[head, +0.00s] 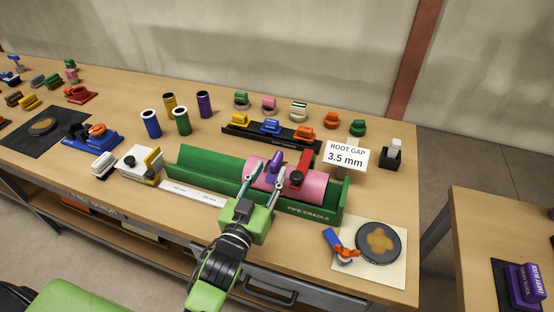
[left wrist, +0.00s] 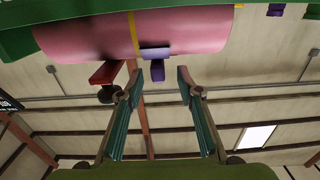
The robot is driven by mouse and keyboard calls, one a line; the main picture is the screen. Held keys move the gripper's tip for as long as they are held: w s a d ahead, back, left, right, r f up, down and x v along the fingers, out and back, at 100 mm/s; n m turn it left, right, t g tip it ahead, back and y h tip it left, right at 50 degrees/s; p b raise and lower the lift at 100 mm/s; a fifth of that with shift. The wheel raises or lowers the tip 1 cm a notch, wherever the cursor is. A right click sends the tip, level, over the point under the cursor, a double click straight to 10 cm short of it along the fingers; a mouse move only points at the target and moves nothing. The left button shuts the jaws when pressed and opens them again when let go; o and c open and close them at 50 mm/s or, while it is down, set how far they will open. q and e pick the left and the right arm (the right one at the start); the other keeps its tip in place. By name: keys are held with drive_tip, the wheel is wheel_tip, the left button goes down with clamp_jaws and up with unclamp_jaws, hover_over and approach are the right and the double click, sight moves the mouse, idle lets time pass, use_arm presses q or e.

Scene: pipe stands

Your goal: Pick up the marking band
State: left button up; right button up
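A pink pipe (head: 312,188) lies in the green pipe cradle (head: 208,163). A small purple piece (head: 274,165), which appears to be the marking band, sits on the pipe; no label on it is readable. In the left wrist view the purple piece (left wrist: 156,55) is beside a yellow line on the pink pipe (left wrist: 85,38). My left gripper (head: 267,173) is open, its fingers either side of the purple piece in the picture. In the left wrist view its fingertips (left wrist: 157,78) are apart with a gap around the purple handle. My right gripper is not in view.
A red clamp (head: 304,164) with a black knob sits on the pipe just right of the purple piece. A "ROOT GAP 3.5 mm" sign (head: 346,154) stands behind the cradle. A round dark disc (head: 378,243) lies at the front right. Several coloured tubes stand behind left.

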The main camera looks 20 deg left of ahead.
sight(276, 161)
use_arm(q)
drive_tip(key=shift+w+r+p, duration=0.1)
drive_tip(key=shift+w+p, duration=0.2)
drive_tip(key=shift+w, duration=0.25)
drive_tip(key=w, duration=0.1)
drive_tip(key=w+p, duration=0.1)
drive_tip(key=w, duration=0.1)
drive_tip(key=shift+w+d, duration=0.2)
drive_tip(key=shift+w, duration=0.05)
drive_tip(key=shift+w+f, duration=0.25)
drive_tip(key=shift+w, duration=0.2)
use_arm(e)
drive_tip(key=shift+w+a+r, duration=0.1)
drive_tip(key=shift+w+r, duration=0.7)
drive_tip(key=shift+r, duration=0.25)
use_arm(q)
drive_tip(key=shift+s, duration=0.1)
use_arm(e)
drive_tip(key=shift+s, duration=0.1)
use_arm(q)
clamp_jaws()
